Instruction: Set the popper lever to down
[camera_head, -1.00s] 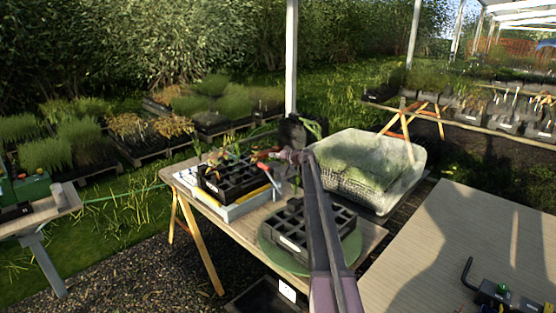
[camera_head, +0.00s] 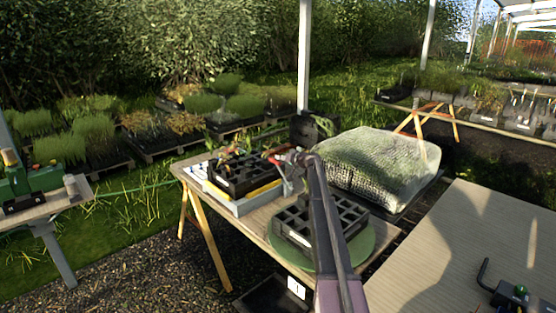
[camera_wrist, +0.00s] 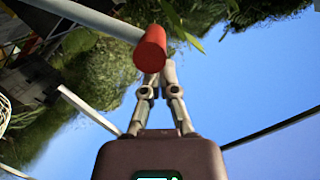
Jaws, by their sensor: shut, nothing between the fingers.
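The lever is a pale grey bar (camera_wrist: 85,15) with a red grip (camera_wrist: 151,47) on its end in the wrist view. In the head view, a small red piece (camera_head: 274,161) shows beside the black-celled tray (camera_head: 238,176) in its white and yellow frame, on the wooden table. My gripper (camera_wrist: 157,68) is shut and empty, its fingertips at the red grip's end in the wrist view. Whether they touch it I cannot tell. My gripper (camera_head: 291,161) is small and partly hidden by my arm in the head view. The lever's angle is unclear there.
A second black tray (camera_head: 290,238) stands on a green disc (camera_head: 370,245) at the table's front right. A plastic-wrapped bale (camera_head: 378,165) is behind it on the right.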

